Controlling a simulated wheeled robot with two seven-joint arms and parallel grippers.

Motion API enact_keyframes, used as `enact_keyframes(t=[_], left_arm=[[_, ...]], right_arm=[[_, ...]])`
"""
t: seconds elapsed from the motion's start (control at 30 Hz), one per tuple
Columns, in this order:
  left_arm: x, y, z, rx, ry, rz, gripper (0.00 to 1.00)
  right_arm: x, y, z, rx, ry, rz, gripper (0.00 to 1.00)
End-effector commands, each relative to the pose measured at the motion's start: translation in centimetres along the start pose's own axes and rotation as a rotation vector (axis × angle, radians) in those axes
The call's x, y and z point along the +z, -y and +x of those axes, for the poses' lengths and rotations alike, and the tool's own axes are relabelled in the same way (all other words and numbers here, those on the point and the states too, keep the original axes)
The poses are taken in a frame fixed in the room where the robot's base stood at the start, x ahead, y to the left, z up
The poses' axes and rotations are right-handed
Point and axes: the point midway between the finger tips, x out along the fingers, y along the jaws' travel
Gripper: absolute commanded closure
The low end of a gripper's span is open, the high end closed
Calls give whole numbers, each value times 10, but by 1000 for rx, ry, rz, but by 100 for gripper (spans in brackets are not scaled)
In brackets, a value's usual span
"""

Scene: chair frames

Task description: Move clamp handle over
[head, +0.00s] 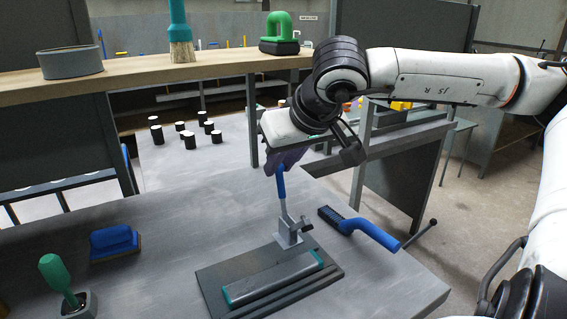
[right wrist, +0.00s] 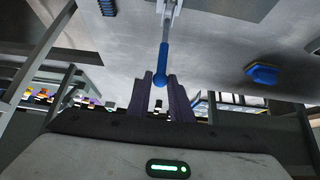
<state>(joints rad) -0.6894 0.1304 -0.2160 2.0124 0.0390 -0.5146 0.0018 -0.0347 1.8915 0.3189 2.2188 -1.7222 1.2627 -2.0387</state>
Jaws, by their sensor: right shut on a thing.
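The clamp (head: 289,232) stands on a dark base plate (head: 215,290) on the grey workbench. Its blue handle (head: 281,184) points upward on a metal lever. My right gripper (head: 281,166) comes down from above and is shut on the upper end of the handle. In the right wrist view, the blue handle (right wrist: 162,62) has its tip between the two dark fingers (right wrist: 162,95). The gripper hides the top of the handle in the head view. A grey block with teal edges (head: 272,277) lies on the plate in front of the clamp. My left gripper is out of view.
A blue-handled brush (head: 365,228) lies right of the clamp. A blue block-shaped brush (head: 114,241) and a green-handled tool (head: 60,277) are at the left. A wooden shelf (head: 150,76) with several items runs behind. The bench left of the plate is mostly clear.

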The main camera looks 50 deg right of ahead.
Motion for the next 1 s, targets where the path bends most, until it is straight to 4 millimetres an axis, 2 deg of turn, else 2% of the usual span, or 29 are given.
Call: enact_keyframes(t=[0.27,0.7,1.0], left_arm=[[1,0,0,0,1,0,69],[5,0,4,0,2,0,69],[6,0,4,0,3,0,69]], right_arm=[[-2,0,0,0,-5,0,93],[-13,-1,25,2,-1,0,93],[-16,0,29,0,-1,0,93]])
